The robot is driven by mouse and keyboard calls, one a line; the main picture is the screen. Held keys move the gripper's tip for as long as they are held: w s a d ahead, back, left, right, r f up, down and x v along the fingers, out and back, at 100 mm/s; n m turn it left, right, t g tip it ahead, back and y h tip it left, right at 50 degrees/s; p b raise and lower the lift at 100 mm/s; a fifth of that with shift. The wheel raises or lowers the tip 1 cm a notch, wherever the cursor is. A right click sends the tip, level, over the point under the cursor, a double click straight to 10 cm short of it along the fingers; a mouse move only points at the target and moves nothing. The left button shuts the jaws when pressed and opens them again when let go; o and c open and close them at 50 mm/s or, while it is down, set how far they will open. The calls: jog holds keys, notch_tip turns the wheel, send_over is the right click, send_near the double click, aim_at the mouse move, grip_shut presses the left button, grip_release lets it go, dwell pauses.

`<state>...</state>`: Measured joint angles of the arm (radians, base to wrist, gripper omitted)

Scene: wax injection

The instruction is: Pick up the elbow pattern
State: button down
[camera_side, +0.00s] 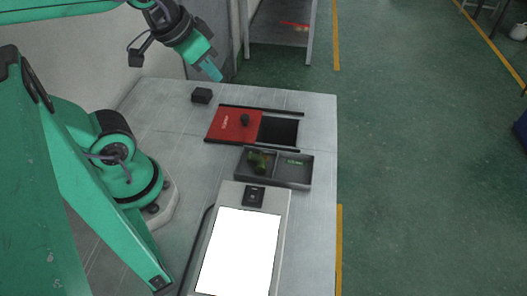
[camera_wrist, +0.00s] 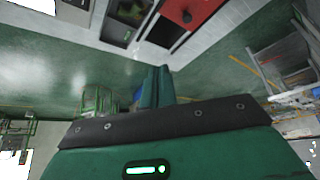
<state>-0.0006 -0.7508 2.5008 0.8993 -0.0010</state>
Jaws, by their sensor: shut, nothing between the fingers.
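My gripper (camera_side: 214,73) is shut and empty, raised above the far end of the table. Its closed fingers also show in the wrist view (camera_wrist: 158,72). A small dark-green lumpy piece or pieces (camera_side: 258,161), which may be the elbow pattern, lie in the left compartment of a grey two-part tray (camera_side: 310,176). Their exact shape is too small to tell. The tray's right compartment shows a small green mark. In the wrist view, greenish pieces show in the tray at the top (camera_wrist: 132,10). My gripper is well apart from the tray.
A red sliding cover (camera_side: 228,122) with a black knob lies beside a dark opening (camera_side: 279,130) between black rails. A small black block (camera_side: 202,96) sits at the back left. A device with a bright white screen (camera_side: 238,252) stands in front. Bare table lies left of the tray.

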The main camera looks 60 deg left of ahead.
jog(key=c, duration=1.1)
grip_release()
jog(key=shift+o, duration=0.2)
jog(key=shift+w, duration=0.1)
jog(key=w+d+f+n+g, duration=0.2)
jog(key=w+f+n+g, duration=0.1)
jog(key=f, duration=0.5)
jog(key=w+d+f+n+g, duration=0.3)
jog(key=w+f+n+g, duration=0.1)
jog(key=f, duration=0.4)
jog(key=shift+w+d+n+g, duration=0.2)
jog(key=shift+w+n+g, duration=0.1)
jog(key=shift+w+n, duration=0.45)
jog(key=shift+s, duration=0.1)
